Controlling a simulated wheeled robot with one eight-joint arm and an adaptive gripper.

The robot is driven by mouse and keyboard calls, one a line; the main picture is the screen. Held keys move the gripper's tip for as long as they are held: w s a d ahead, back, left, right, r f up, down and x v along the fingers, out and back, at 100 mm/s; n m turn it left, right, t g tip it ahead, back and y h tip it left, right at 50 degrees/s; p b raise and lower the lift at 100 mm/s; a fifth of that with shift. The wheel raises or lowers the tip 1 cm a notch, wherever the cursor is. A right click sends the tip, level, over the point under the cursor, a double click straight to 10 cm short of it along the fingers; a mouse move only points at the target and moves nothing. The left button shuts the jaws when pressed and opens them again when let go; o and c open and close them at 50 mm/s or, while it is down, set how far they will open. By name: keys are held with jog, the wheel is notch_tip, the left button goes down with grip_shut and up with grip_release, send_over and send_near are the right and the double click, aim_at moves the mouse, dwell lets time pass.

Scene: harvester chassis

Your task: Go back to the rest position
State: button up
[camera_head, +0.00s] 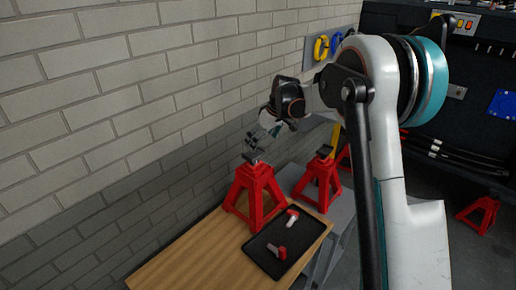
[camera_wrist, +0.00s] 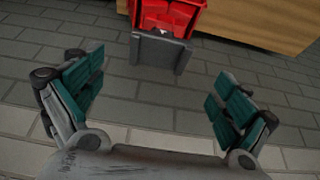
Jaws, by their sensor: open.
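My gripper (camera_head: 262,138) is at the end of my outstretched arm, beside the brick wall and above the red jack stand on the wooden table. In the wrist view my gripper (camera_wrist: 160,95) has its two teal-padded fingers spread wide, with nothing between them. The red jack stand (camera_head: 254,196) stands upright under it, and in the head view its dark top appears close below the fingers. In the wrist view the stand (camera_wrist: 170,15) shows at the top edge with its grey saddle (camera_wrist: 160,52), beyond the fingertips. I cannot tell the exact gap.
The wooden table (camera_head: 185,262) carries a black tray (camera_head: 262,262) with two red-and-white parts (camera_head: 278,250). A second red stand (camera_head: 320,182) is to the right, and another (camera_head: 478,214) stands on the floor. The brick wall (camera_head: 120,110) is close on the left.

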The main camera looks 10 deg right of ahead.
jog(key=shift+v, duration=0.9)
jog(key=shift+s, duration=0.1)
jog(key=s+a+r+m+t+h+b, duration=0.15)
jog(key=s+b, duration=0.25)
jog(key=s, duration=0.7)
jog(key=s+a+r+m+b, duration=0.1)
jog(key=s+r+m+b, duration=0.2)
jog(key=s, duration=0.9)
jog(key=s+f+m+t+b, duration=0.1)
jog(key=s+f+b, duration=0.2)
jog(key=s, duration=0.7)
jog(key=s+f+m+t+b, duration=0.1)
jog(key=s+f+b, duration=0.3)
jog(key=s+f, duration=0.4)
jog(key=shift+s+f+h, duration=0.25)
jog(key=shift+s+h, duration=0.2)
jog(key=shift+s, duration=0.65)
